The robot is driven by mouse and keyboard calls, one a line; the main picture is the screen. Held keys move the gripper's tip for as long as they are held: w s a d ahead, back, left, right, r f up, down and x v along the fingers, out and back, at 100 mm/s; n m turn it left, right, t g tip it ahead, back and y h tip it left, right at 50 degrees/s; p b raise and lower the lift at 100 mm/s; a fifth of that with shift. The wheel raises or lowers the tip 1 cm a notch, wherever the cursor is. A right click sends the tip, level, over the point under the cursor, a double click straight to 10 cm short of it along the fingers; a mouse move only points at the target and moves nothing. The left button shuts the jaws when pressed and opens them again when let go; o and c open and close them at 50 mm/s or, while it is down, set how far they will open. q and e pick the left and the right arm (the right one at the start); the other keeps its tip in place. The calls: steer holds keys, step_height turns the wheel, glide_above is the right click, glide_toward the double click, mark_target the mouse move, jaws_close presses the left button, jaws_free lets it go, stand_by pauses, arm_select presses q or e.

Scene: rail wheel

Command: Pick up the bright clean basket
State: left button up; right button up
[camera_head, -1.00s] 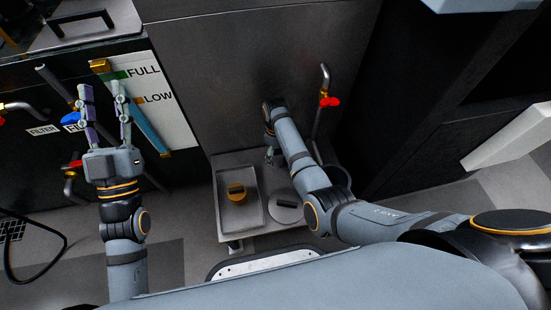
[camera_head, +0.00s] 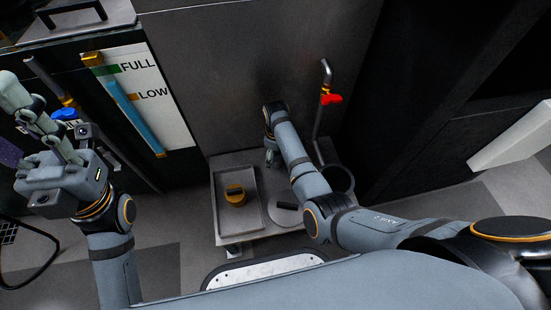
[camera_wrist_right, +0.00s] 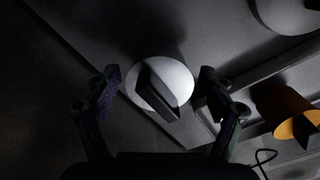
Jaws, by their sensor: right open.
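A bright white round piece with a dark upright handle (camera_wrist_right: 160,84), which looks like the clean basket, lies between the fingers of my right gripper in the right wrist view. My right gripper (camera_wrist_right: 157,92) is open, one finger on each side of it, with gaps showing. In the head view my right gripper (camera_head: 272,157) is low over the back of a small cart (camera_head: 240,160) and hides this piece. My left gripper (camera_head: 12,122) is at the left edge, raised, its fingers apart and empty.
A shallow tray (camera_head: 219,204) on the cart holds a yellow piece (camera_head: 236,195). A duller grey disc (camera_head: 283,214) and a dark open cylinder (camera_head: 339,178) stand right of it. A steel panel (camera_head: 240,80) rises behind, with a red-handled pipe (camera_head: 328,98).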

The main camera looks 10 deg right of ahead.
steer(key=shift+c, duration=0.4)
steer(key=c, duration=1.3)
steer(key=shift+o, duration=0.2)
